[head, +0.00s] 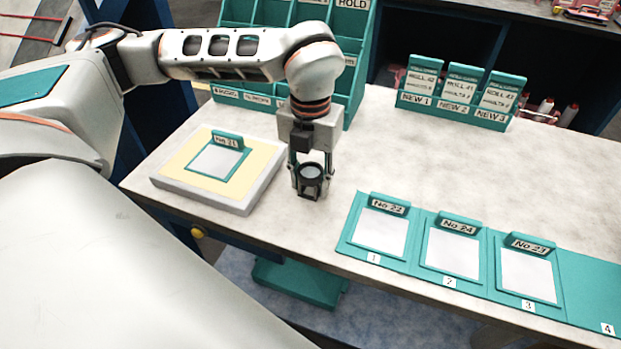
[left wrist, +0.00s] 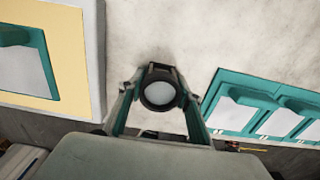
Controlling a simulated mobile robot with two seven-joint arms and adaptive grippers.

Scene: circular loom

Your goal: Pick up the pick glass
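The pick glass (head: 311,171) is a small dark-framed magnifier with a round pale lens. It is at the white table top, between the yellow-topped pad and the row of numbered cards. My left gripper (head: 312,184) points down with one finger on each side of it. In the left wrist view the pick glass (left wrist: 159,94) sits between the two fingers (left wrist: 160,100). I cannot tell whether the fingers press on it or whether its base rests on the table. My right gripper is out of view.
A pad (head: 173,177) with card No 21 lies left of the gripper. Teal mats (head: 592,290) with cards No 22, No 24 and No 23 lie to the right. A teal rack (head: 357,85) stands close behind; a card holder (head: 452,113) stands back right. The table's middle is clear.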

